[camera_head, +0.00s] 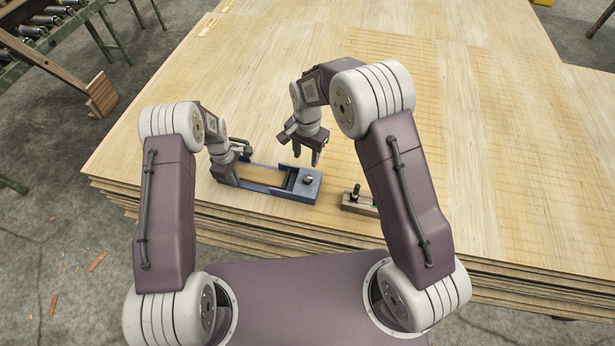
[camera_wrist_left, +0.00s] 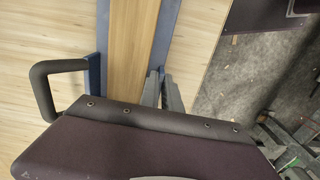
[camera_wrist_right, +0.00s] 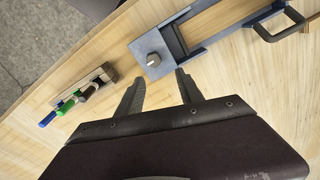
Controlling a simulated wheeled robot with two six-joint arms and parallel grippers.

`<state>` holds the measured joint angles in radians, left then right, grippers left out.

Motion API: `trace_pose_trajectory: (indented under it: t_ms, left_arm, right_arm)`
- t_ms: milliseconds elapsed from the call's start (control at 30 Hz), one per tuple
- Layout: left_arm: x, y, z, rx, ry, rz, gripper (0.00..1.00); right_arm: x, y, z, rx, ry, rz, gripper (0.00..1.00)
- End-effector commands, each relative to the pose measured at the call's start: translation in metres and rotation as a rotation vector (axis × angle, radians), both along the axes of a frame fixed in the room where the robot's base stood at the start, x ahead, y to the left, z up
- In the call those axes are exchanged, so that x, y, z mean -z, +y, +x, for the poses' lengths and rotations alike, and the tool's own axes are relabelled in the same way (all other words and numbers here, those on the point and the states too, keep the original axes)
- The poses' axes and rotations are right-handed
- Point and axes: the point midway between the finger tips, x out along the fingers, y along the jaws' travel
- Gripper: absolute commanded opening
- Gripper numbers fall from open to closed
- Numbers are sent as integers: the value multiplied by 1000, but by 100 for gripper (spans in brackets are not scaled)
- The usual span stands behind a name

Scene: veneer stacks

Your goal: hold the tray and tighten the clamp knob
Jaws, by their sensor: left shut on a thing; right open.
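The blue tray (camera_head: 258,188) lies on the veneer stack, with a pale wooden strip (camera_head: 260,174) inside it. The exact contact is partly hidden. My right gripper (camera_head: 306,158) is open and empty, pointing down above the table just behind the knob; its spread fingers (camera_wrist_right: 160,80) show in the right wrist view.
A dark handle (camera_wrist_left: 60,85) sticks out from the tray's side. A small wooden block (camera_head: 358,203) holding tools with dark, green and blue handles (camera_wrist_right: 66,106) stands right of the tray near the stack's front edge. The stack (camera_head: 480,130) is clear behind and to the right.

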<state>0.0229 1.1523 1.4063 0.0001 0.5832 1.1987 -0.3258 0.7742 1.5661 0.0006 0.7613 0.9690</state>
Motion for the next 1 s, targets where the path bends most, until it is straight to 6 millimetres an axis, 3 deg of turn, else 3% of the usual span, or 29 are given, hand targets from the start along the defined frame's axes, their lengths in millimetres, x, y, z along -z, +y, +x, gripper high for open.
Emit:
trace_pose_trajectory:
  t_ms: [100,367,700,1000]
  left_arm:
    - [-1,0,1,0,-1,1,0]
    - [0,0,1,0,-1,0,0]
    - [-1,0,1,0,-1,0,0]
    - [-1,0,1,0,-1,0,0]
  right_arm:
    - [20,-2,-8,-35,32,-12,44]
    - [34,-3,-10,-31,41,-15,44]
    - [87,-3,-10,-30,41,-14,44]
    - [102,-3,-9,-30,39,-13,44]
